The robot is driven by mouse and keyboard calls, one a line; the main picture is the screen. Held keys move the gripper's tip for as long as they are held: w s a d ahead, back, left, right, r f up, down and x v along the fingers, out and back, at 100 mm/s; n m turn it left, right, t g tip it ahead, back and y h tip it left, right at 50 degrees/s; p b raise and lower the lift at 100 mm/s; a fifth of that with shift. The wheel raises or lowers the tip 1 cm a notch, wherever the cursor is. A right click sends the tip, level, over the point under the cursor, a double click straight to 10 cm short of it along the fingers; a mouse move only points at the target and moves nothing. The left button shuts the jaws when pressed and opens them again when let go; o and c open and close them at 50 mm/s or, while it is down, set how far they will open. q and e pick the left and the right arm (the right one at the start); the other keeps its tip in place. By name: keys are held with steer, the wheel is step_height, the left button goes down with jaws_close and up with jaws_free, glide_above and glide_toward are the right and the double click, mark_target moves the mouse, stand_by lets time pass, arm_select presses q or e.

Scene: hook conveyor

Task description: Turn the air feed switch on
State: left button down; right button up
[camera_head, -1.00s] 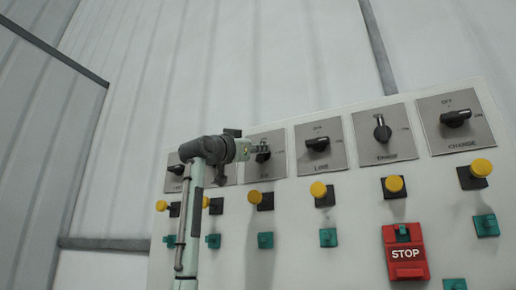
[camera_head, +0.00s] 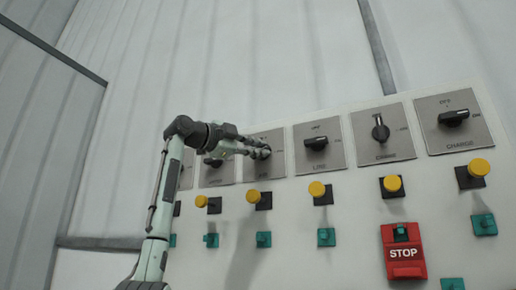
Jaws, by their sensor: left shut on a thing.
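The control panel (camera_head: 360,190) carries a row of black rotary switches on grey plates. The air feed switch plate (camera_head: 267,169) is third from the left, its label too small to read with certainty. My left gripper (camera_head: 261,151) reaches in from the left and is shut on that plate's black knob (camera_head: 265,153). The fingers cover much of the knob, so its exact angle is hard to tell. My right gripper is out of view.
Neighbouring switches (camera_head: 316,143) sit close on both sides. Yellow buttons (camera_head: 253,196) and green buttons (camera_head: 263,239) line up below. A red STOP box (camera_head: 404,262) is at lower right. The space above the panel is clear.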

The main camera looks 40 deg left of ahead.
arm_select(q)
steer(key=shift+f+m+g, duration=0.1)
steer(key=shift+m+g, duration=0.6)
steer(key=shift+m, duration=1)
steer(key=c, duration=1.5)
jaws_free()
steer(key=shift+c, duration=0.2)
steer(key=s+a, duration=0.1)
steer(key=s, duration=1.1)
